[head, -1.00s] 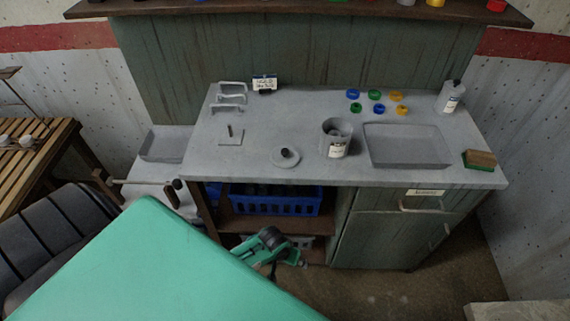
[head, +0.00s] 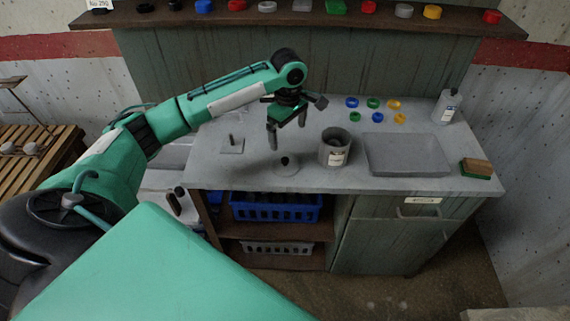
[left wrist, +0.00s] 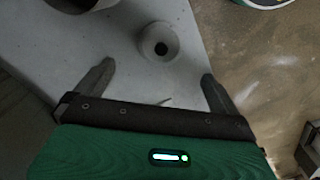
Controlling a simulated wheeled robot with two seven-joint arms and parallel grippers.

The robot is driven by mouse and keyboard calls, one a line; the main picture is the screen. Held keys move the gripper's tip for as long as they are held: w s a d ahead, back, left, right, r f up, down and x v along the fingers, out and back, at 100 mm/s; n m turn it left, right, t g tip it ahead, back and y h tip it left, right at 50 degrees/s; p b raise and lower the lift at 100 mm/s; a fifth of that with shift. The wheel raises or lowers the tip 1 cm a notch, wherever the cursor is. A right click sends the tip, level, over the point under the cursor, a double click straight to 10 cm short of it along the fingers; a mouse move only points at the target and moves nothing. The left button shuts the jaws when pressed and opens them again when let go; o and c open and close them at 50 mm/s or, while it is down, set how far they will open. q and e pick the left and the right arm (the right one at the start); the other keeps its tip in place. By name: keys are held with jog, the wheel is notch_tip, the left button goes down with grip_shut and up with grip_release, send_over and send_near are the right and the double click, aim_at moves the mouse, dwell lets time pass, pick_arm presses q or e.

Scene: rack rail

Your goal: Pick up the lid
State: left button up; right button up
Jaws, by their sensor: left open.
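The lid (head: 287,169) is a grey disc with a dark knob, lying flat on the grey counter near its front edge. In the left wrist view the lid (left wrist: 158,43) shows between and beyond the fingertips. My left gripper (head: 288,144) is open and empty, above and a little behind the lid, fingers pointing down. In the left wrist view the two fingers of my left gripper (left wrist: 158,76) are spread wide, apart from the lid. A grey pot (head: 334,149) with a white label stands just right of the lid. My right gripper is not in view.
A grey tray (head: 408,172) sits right of the pot, with several coloured rings (head: 373,103) behind. A brush (head: 476,168) and a bottle (head: 446,107) are at the right. A small post on a plate (head: 232,149) stands left of the lid. A shelf (head: 300,18) overhangs the back.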

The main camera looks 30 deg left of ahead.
pick_arm(q)
jog(key=r, duration=0.1)
jog(key=n+p, duration=0.1)
send_over(284, 159)
jog(key=f, duration=0.8)
jog(key=shift+w, duration=0.3)
jog(key=shift+s+f+p, duration=0.15)
jog(key=shift+f+p, duration=0.3)
jog(key=shift+f, duration=0.15)
notch_tip(284, 159, down, 4)
jog(key=shift+s+a+r+p, duration=0.1)
jog(key=shift+r+p, duration=0.15)
jog(key=shift+p, duration=0.3)
jog(key=shift+f, duration=0.4)
jog(key=shift+c, duration=0.4)
